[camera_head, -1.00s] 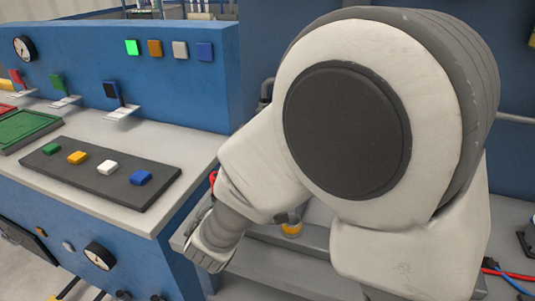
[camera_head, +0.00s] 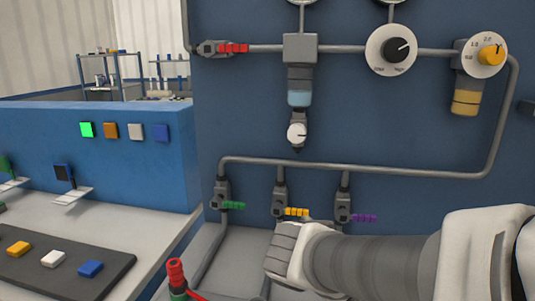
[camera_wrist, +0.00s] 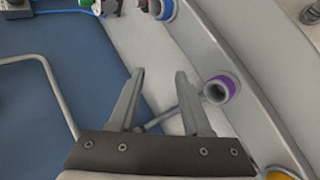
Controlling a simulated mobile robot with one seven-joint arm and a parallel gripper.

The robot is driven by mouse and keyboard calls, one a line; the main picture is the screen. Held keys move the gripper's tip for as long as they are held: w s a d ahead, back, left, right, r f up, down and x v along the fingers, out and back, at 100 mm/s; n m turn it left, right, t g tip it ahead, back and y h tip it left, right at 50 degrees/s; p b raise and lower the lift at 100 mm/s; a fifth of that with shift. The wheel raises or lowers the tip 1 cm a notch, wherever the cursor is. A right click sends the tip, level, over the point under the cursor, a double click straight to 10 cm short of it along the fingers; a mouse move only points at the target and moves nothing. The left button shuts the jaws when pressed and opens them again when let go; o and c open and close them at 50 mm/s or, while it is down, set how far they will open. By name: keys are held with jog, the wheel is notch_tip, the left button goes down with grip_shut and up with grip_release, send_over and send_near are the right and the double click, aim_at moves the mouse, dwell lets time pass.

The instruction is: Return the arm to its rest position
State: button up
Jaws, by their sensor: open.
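My gripper (camera_wrist: 160,74) shows in the wrist view with its two fingers apart and nothing between them. A purple-ringed pipe socket (camera_wrist: 221,89) lies just right of the right finger, apart from it as far as I can see. A blue-ringed socket (camera_wrist: 163,9) is at the top and part of a yellow ring (camera_wrist: 281,173) at the bottom right. In the head view my arm (camera_head: 370,265) reaches in from the lower right. Its pale end is in front of the pipe panel (camera_head: 400,125), below the yellow valve handle (camera_head: 296,212); the fingers cannot be made out there.
Valves with green (camera_head: 234,205) and purple (camera_head: 363,218) handles stand either side of the yellow one. A red-topped part (camera_head: 175,272) stands at the bottom. A console with a lit green button (camera_head: 87,130) and a dark tray of coloured blocks (camera_head: 75,262) fills the left.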

jog(key=s+a+r+m+y, duration=0.2)
jog(key=s+a+m+y, duration=0.15)
jog(key=s+y, duration=0.45)
notch_tip(320, 180, up, 22)
jog(key=m+t+p, duration=0.1)
jog(key=p, duration=2.1)
jog(key=shift+w+a, duration=0.15)
jog(key=shift+w, duration=0.1)
